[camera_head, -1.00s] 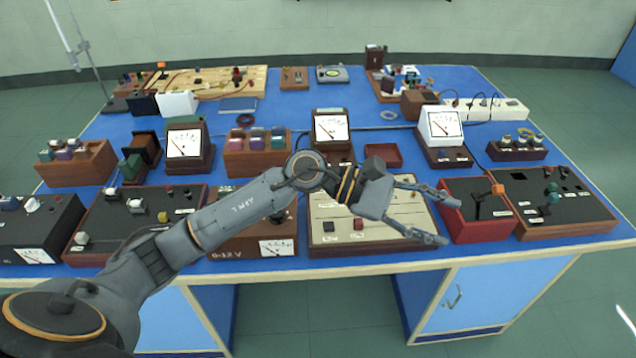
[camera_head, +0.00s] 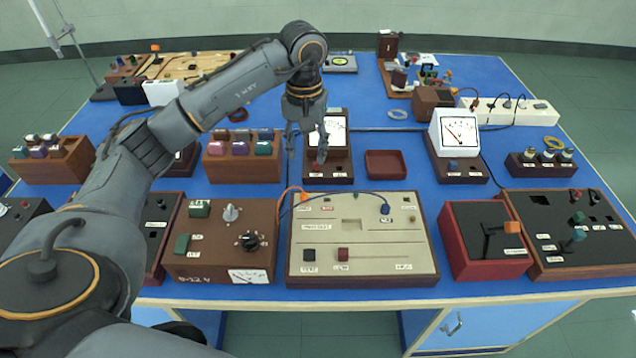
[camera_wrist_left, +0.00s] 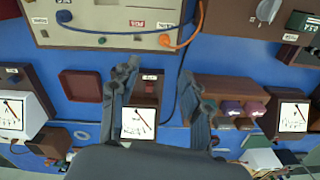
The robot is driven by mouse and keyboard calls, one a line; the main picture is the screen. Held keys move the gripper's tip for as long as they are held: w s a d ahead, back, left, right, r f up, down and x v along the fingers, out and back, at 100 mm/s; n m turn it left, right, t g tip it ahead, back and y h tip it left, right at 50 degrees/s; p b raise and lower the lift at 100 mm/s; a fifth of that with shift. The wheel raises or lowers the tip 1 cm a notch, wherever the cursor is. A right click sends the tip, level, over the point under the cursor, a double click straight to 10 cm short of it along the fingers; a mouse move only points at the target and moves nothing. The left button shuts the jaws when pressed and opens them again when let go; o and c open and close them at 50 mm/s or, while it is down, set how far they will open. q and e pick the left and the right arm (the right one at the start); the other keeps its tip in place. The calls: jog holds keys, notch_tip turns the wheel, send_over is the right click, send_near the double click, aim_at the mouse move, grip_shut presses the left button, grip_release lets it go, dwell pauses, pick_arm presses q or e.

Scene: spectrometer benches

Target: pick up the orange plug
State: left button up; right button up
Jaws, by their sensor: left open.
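An orange plug (camera_head: 304,197) with an orange cable sits at the back left of the cream board (camera_head: 415,240) in the head view. It also shows in the left wrist view (camera_wrist_left: 165,41), at the board's edge. A blue cable with a blue plug (camera_head: 385,209) lies across the same board. My left gripper (camera_head: 306,152) is open and points down, behind the board and beside a white-faced meter (camera_head: 335,128). My right gripper is not in view.
A brown power box (camera_head: 225,262) stands left of the board and a red switch box (camera_head: 465,265) right of it. A red tray (camera_head: 386,164) and a block with coloured plugs (camera_head: 228,170) flank the meter. Some blue tabletop (camera_head: 440,195) is bare behind the board.

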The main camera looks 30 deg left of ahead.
pick_arm(q)
jog(key=p, duration=0.1)
send_over(304, 194)
jog(key=f, duration=0.6)
jog(key=shift+s+d+f, duration=0.15)
jog(key=shift+s+d, duration=0.15)
jog(key=shift+s, duration=0.1)
jog(key=f, duration=0.1)
jog(key=f+p, duration=0.1)
jog(key=f, duration=0.1)
jog(key=shift+w+a, duration=0.1)
jog(key=shift+w, duration=0.1)
notch_tip(304, 194, down, 3)
jog(key=shift+w+a+f+p, duration=0.15)
jog(key=shift+f+p, duration=0.05)
jog(key=shift+p, duration=0.55)
jog(key=shift+f, duration=0.2)
grip_shut()
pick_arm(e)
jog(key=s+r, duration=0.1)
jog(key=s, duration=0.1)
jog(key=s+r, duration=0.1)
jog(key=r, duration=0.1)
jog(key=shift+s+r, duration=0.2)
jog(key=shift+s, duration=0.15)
